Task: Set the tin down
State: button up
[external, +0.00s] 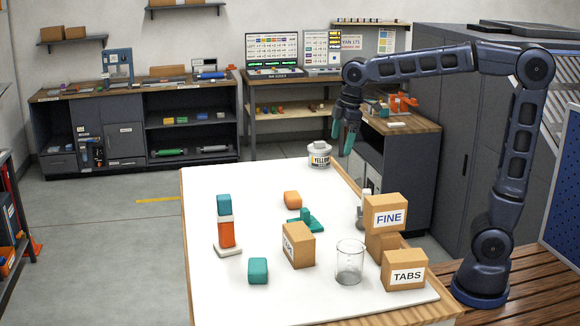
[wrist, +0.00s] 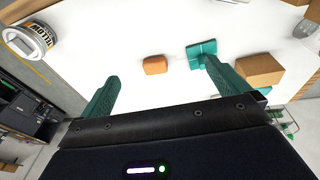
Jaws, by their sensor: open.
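The tin (external: 319,155) is a short white and grey can with a dark-lettered yellow label. It stands upright on the far end of the white table (external: 200,205). In the wrist view the tin (wrist: 32,40) is at the upper left, outside the jaws. My gripper (external: 342,142) is open, with teal fingers, just right of the tin and apart from it in the picture. In the wrist view nothing is between its fingertips (wrist: 160,70) at their own height; the table lies beyond.
An orange block (external: 292,200) and a teal piece (external: 305,221) lie mid-table. A stack (external: 226,233) stands at left, a teal block (external: 258,270) in front. Cardboard boxes (external: 298,248), the FINE box (external: 385,214), the TABS box (external: 404,272) and a glass beaker (external: 349,264) occupy the near right.

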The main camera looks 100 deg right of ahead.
jog(key=s+a+f+t, duration=0.1)
jog(key=s+a, duration=0.3)
jog(key=a, duration=0.4)
jog(key=s+a+f, duration=0.2)
jog(key=s+a, duration=0.2)
jog(key=a, duration=0.5)
jog(key=s+a+f+t+y, duration=0.1)
jog(key=s+a+f, duration=0.5)
jog(key=s+a, duration=0.3)
jog(key=shift+s+f+t, duration=0.3)
jog(key=shift+s+f, duration=0.1)
jog(key=shift+s, duration=0.3)
